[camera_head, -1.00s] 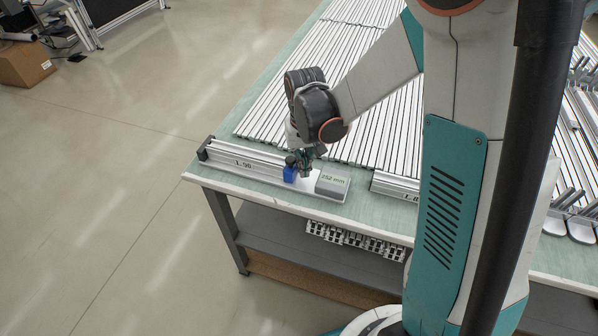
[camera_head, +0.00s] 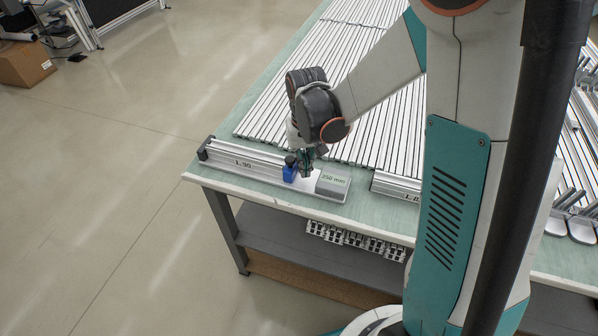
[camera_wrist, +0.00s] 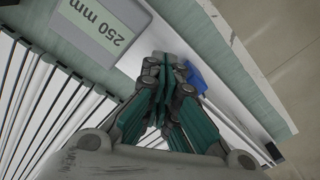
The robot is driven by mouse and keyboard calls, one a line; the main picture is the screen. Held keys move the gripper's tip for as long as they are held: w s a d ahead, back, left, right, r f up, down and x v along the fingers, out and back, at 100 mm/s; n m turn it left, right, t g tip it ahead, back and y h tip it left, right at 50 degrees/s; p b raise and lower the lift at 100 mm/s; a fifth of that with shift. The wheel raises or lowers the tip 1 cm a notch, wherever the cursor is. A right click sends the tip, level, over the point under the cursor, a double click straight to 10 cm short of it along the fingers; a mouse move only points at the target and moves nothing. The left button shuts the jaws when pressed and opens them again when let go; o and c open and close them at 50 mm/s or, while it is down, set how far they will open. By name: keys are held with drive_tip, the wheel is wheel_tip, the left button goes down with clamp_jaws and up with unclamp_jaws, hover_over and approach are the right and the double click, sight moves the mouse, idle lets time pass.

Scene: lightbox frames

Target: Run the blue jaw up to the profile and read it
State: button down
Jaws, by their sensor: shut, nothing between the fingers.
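The blue jaw (camera_head: 290,171) sits on the measuring rail, at the right end of the silver profile (camera_head: 243,162) marked "L 90". I cannot tell whether jaw and profile touch. The grey readout box (camera_head: 331,184) at the rail's right end shows "250 mm"; it also shows in the wrist view (camera_wrist: 95,30). My gripper (camera_head: 307,174) is shut and empty, with its tips down beside the jaw's right side. In the wrist view the shut fingertips (camera_wrist: 170,66) partly cover the blue jaw (camera_wrist: 196,76); contact is hard to tell.
A dark end stop (camera_head: 204,148) stands at the rail's left end. Many silver profiles (camera_head: 290,100) lie in rows behind on the green-topped table (camera_head: 225,135). Another labelled profile (camera_head: 395,186) lies right of the readout. The table's front edge runs close to the rail.

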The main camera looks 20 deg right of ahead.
drive_tip(key=shift+s+d, duration=0.15)
drive_tip(key=shift+d, duration=0.1)
wheel_tip(320, 180, up, 7)
drive_tip(key=p, duration=0.4)
drive_tip(key=shift+p, duration=0.4)
drive_tip(key=s+d+r+n+t+b, duration=0.1)
drive_tip(key=s+r+t+b, duration=0.1)
drive_tip(key=s+r+t, duration=0.5)
drive_tip(key=s+r, duration=0.6)
drive_tip(key=s, duration=0.3)
drive_tip(key=shift+d+b, duration=0.15)
drive_tip(key=shift+b, duration=0.2)
